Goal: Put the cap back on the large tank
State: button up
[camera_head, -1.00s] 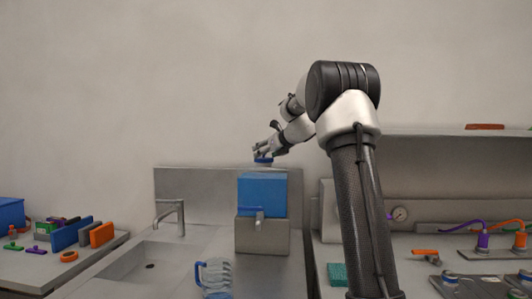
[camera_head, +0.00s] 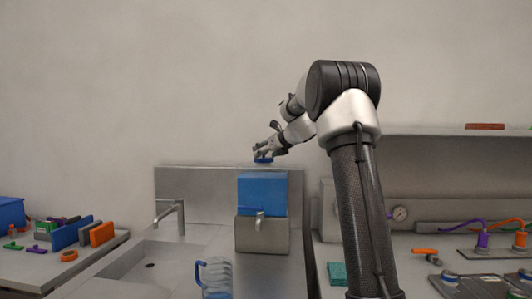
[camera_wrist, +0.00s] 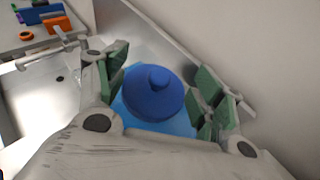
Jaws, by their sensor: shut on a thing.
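The large tank (camera_head: 262,193) is a blue box on a grey block beside the sink. It has a small tap on its front, and in the wrist view its light blue top (camera_wrist: 122,108) shows partly behind the cap. The round blue cap (camera_wrist: 153,93) with a raised knob lies between the green-padded fingers. My gripper (camera_head: 264,154) is shut on the cap and holds it just above the tank top. A narrow gap shows between cap and tank in the head view. The tank's opening is hidden beneath the cap.
A sink (camera_head: 150,266) with a faucet (camera_head: 172,213) lies left of the tank. A clear blue-handled jug (camera_head: 214,277) stands in front. A left bench holds several small coloured parts. The grey backsplash (camera_head: 195,185) rises close behind the tank.

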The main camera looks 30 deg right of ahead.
jog(key=o, duration=0.9)
jog(key=shift+o, duration=0.8)
jog(key=shift+r, duration=3.55)
grip_shut()
jog(key=shift+f, duration=0.15)
